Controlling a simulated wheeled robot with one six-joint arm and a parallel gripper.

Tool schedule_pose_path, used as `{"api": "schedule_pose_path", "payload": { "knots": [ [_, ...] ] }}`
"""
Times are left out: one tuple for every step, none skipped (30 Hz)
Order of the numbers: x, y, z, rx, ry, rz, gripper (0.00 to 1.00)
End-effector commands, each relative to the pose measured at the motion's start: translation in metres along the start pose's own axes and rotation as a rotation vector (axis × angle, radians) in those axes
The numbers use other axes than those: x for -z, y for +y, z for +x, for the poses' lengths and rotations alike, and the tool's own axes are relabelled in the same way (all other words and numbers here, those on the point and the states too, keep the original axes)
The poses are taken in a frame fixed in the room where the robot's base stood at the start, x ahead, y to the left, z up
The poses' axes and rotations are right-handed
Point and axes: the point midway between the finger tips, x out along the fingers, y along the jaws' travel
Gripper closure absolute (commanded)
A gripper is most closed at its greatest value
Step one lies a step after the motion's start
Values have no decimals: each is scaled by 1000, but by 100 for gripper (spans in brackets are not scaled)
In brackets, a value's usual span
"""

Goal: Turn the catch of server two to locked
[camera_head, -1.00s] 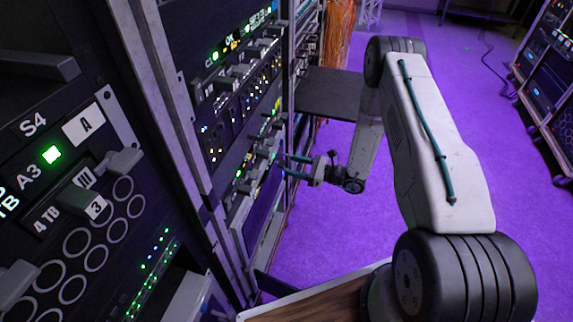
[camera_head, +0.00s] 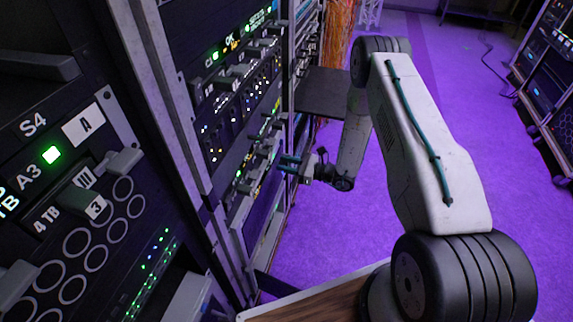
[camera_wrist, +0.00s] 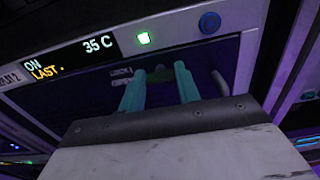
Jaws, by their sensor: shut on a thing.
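My gripper (camera_head: 286,163) is at the face of the rack in the head view, its teal fingers pointing left into the lower panels. In the wrist view the two teal fingers (camera_wrist: 160,84) are shut on a small dark catch (camera_wrist: 160,74) on a dark panel. Only a little of the catch shows between the fingertips, so its angle is hard to tell. Small labels, too blurred to read surely, stand just left of it.
A blue round button (camera_wrist: 210,22) sits right of the lamp. Rack panels with protruding handles (camera_head: 262,48) line the left. A dark shelf (camera_head: 325,92) juts out behind my gripper. The purple floor (camera_head: 480,130) is open to the right.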

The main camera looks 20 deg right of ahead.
Motion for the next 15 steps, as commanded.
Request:
{"api": "schedule_pose_path", "payload": {
  "knots": [
    [0, 0, 0, -1, 0, 8, 90],
    [0, 0, 0, -1, 0, 16, 90],
    [0, 0, 0, -1, 0, 29, 90],
    [0, 0, 0, -1, 0, 39, 90],
    [0, 0, 0, -1, 0, 53, 90],
    [0, 0, 0, -1, 0, 72, 90],
    [0, 0, 0, -1, 0, 90, 90],
    [0, 0, 0, -1, 0, 108, 90],
    [0, 0, 0, -1, 0, 135, 90],
    [0, 0, 0, -1, 0, 158, 90],
    [0, 0, 0, -1, 0, 182, 90],
    [0, -1, 0, -1, 0, 215, 90],
    [0, -1, 0, -1, 0, 241, 90],
    [0, -1, 0, -1, 0, 269, 90],
    [0, -1, 0, -1, 0, 306, 90]
  ]
}}
